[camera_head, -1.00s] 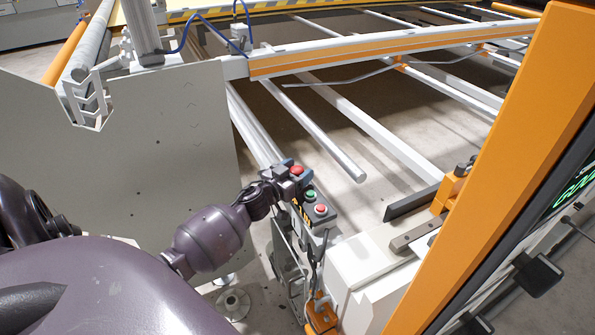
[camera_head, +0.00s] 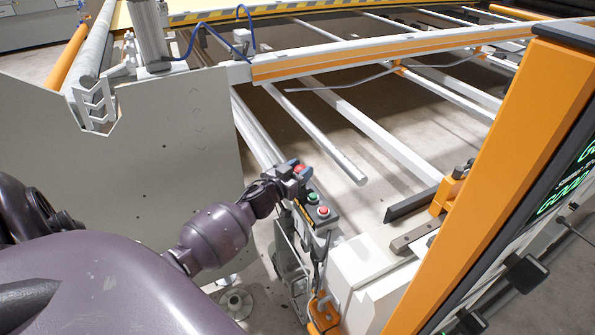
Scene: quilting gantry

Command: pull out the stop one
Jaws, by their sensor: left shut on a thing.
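A small dark control box (camera_head: 318,218) stands at the machine's near corner. Its face carries a green button (camera_head: 312,196) and a red button (camera_head: 323,210). Another red button (camera_head: 300,168) shows at the box's upper end, between the fingers of my left gripper (camera_head: 299,171). My left gripper is shut on this upper red button, and its fingers hide part of it. My right gripper is not in view.
A large grey side panel (camera_head: 130,170) stands to the left of the box. A white housing (camera_head: 365,270) and an orange post (camera_head: 500,160) stand to the right. Rails and a long orange-striped beam (camera_head: 400,55) run behind.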

